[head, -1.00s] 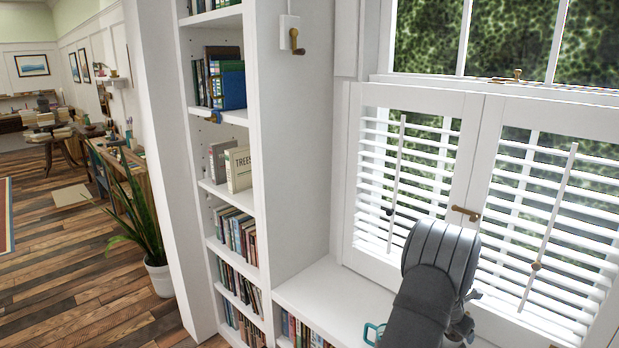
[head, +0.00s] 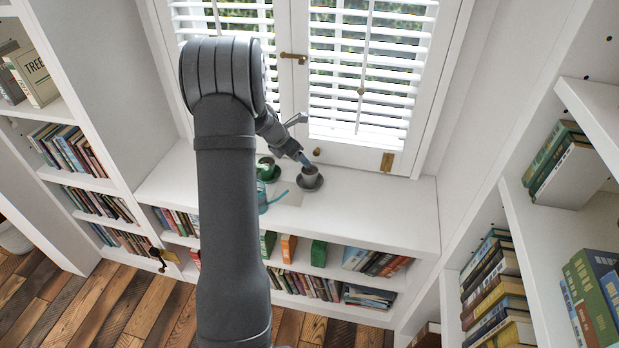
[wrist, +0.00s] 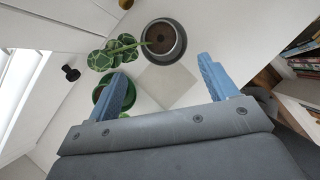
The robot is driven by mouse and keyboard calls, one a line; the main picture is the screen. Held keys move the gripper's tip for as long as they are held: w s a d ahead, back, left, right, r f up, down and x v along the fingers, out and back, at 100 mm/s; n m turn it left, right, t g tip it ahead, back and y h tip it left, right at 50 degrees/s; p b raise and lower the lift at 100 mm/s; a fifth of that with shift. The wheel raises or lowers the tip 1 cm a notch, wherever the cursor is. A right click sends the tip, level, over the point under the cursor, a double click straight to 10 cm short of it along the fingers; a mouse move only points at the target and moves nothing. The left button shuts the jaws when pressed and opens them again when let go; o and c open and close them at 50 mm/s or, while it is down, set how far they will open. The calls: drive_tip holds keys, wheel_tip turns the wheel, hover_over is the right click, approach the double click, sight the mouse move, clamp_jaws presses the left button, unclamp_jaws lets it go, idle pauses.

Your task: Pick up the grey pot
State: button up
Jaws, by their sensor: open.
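The grey pot (head: 312,177) stands upright on a dark saucer on the white window ledge in the head view. In the wrist view the grey pot (wrist: 180,46) shows from above, with a dark round inside. My gripper (head: 303,160) is over the ledge at the pot's upper left; whether it touches the rim is unclear. The pot lies beyond the fingertips, roughly in line with the gap.
A green pot (head: 265,172) stands left of the grey pot, with patterned green leaves (wrist: 112,52) in the wrist view. A teal can (head: 263,199), partly hidden by my arm, is in front. Shutters stand behind; the ledge (head: 380,215) is clear to the right.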

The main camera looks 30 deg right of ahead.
sight(310, 171)
drive_tip(key=x, duration=1.3)
drive_tip(key=shift+s+f, duration=0.1)
drive_tip(key=c, duration=1.3)
drive_tip(key=shift+c, duration=0.2)
